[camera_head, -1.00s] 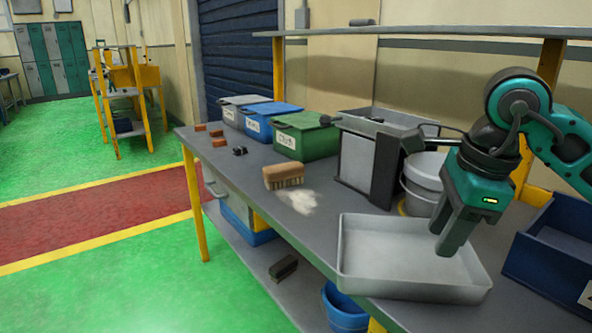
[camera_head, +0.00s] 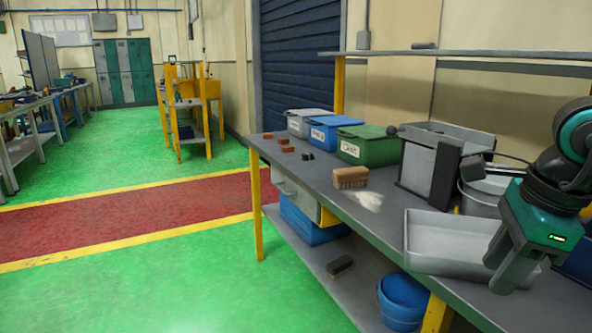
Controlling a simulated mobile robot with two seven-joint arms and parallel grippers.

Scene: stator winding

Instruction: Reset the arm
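My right arm comes in from the right edge, with the elbow and wrist in teal and black. My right gripper (camera_head: 510,268) points down over the right part of a grey metal tray (camera_head: 430,262) on the workbench. Its fingers look close together, but I cannot tell whether they are open or shut, and I see nothing held in them. My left gripper is not in view.
The grey workbench (camera_head: 316,178) carries a brush (camera_head: 350,177) beside pale powder (camera_head: 371,200), grey, blue (camera_head: 331,133) and green (camera_head: 369,149) lidded bins, and a bucket (camera_head: 482,197). A blue bucket (camera_head: 403,300) stands below. Green floor (camera_head: 190,285) is open at left.

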